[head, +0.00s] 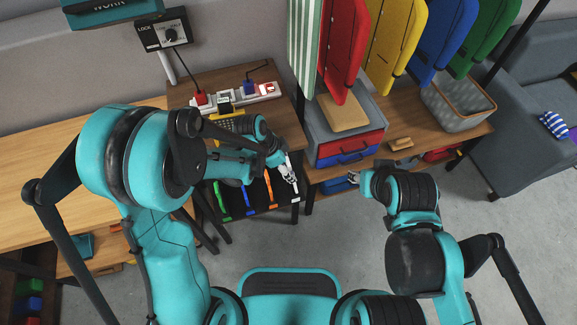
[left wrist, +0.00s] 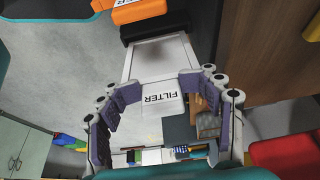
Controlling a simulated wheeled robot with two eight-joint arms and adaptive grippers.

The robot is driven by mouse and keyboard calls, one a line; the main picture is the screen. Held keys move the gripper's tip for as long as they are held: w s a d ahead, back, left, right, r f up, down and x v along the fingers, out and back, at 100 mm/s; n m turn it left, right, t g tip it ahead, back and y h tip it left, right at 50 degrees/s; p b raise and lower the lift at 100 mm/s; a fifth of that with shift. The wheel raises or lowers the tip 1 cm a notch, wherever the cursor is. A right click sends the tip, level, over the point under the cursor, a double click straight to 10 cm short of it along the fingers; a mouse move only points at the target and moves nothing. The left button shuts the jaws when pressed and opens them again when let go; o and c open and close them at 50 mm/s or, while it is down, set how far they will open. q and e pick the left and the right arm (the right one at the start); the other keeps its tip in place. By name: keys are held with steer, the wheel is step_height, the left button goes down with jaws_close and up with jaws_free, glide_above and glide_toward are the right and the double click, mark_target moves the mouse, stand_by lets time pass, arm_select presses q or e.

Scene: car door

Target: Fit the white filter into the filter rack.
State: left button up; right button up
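The white filter (left wrist: 160,65), marked FILTER, lies between the fingers of my left gripper (left wrist: 160,88) in the left wrist view. The purple finger pads press in on both sides of its narrower labelled end. Its far end meets a black part (left wrist: 155,25); I cannot tell how deep it sits. In the head view my left gripper (head: 288,172) is at the right end of the dark filter rack (head: 258,207), which shows green, blue and orange strips. There the arm partly hides the rack. My right gripper (head: 358,179) is away to the right; its fingers are too small to read.
A wooden table (head: 285,122) behind the rack carries a power strip (head: 250,94) with plugs. To the right are a grey bin (head: 335,135) with a red and blue case, a wooden shelf and a basket (head: 457,103). Grey floor (head: 320,235) is open in front.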

arm_select(q)
steer(key=p+v, duration=0.4)
steer(key=v, duration=0.8)
steer(key=shift+p, duration=0.3)
arm_select(e)
step_height(320, 180, up, 5)
steer(key=shift+f, duration=0.15)
arm_select(q)
steer(key=shift+o, duration=0.5)
